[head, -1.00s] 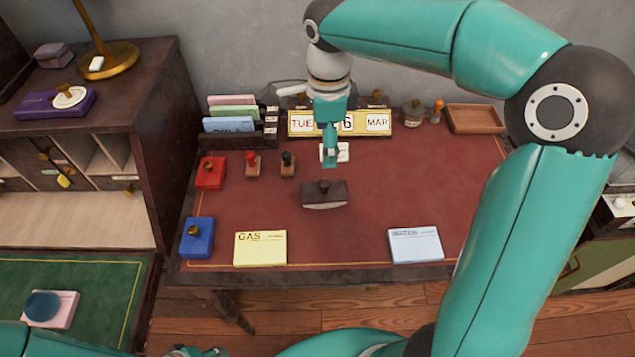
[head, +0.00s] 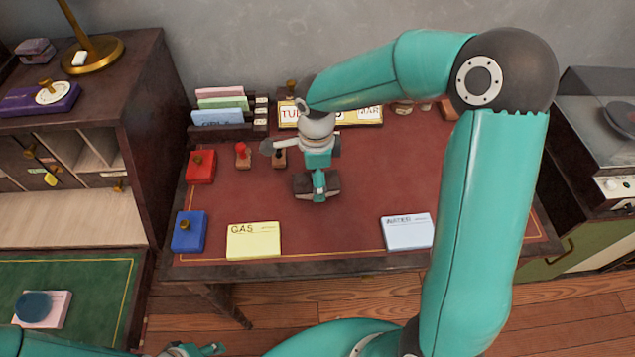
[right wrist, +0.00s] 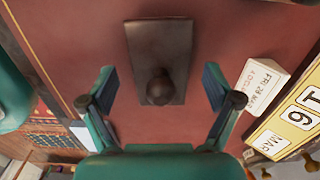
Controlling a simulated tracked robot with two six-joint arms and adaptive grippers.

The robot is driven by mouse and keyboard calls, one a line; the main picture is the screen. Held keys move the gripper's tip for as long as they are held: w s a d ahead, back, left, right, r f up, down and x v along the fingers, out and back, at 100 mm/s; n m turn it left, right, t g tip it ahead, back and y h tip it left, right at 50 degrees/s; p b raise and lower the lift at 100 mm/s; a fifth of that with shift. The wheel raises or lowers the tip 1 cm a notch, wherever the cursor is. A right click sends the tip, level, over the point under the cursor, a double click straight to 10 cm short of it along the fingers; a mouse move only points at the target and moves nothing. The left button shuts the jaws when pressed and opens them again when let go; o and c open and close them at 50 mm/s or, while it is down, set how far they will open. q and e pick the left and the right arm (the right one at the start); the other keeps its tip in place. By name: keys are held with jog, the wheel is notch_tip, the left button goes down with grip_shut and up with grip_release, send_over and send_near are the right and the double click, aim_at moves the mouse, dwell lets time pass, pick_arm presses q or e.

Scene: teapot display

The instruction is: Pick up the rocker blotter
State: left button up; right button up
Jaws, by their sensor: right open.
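The rocker blotter (head: 331,183) is a dark brown block on the red desk top, partly hidden by my right gripper in the head view. In the right wrist view the rocker blotter (right wrist: 160,45) shows its rectangular top and round knob (right wrist: 160,88). My right gripper (head: 319,196) is above it, pointing down. In the right wrist view the fingers of my right gripper (right wrist: 158,85) are open, one on each side of the knob, apart from it. My left gripper (head: 195,349) shows only in part at the bottom edge of the head view.
A yellow GAS card (head: 253,240) and a pale WATER card (head: 407,231) lie at the desk's front. Red (head: 201,167) and blue (head: 188,231) boxes stand at left. Stamps (head: 243,155) and a calendar (head: 372,113) are behind the blotter.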

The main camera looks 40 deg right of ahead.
jog(key=shift+f, duration=0.8)
jog(key=c, duration=1.4)
jog(key=shift+c, duration=0.4)
jog(key=shift+r, duration=0.1)
